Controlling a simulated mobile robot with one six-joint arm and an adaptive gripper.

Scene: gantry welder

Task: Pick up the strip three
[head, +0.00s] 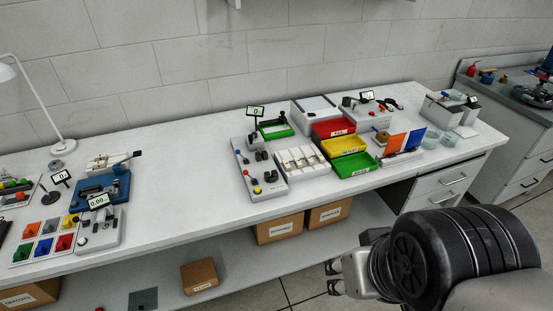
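A white slotted holder (303,165) stands near the middle of the white bench, with narrow upright pieces in it. These may be the strips, but they are too small to tell apart, and I cannot tell which is strip three. My gripper (331,277) is at the lower right, in front of the bench and clear of everything on it. Its two fingertips are apart, with nothing visible between them.
Left of the holder is a grey device (259,176) with coloured knobs. Right of it are red (333,128), yellow (343,146) and green (354,164) bins. The bench top (185,185) is clear to the left. Cardboard boxes (279,227) sit on the shelf below.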

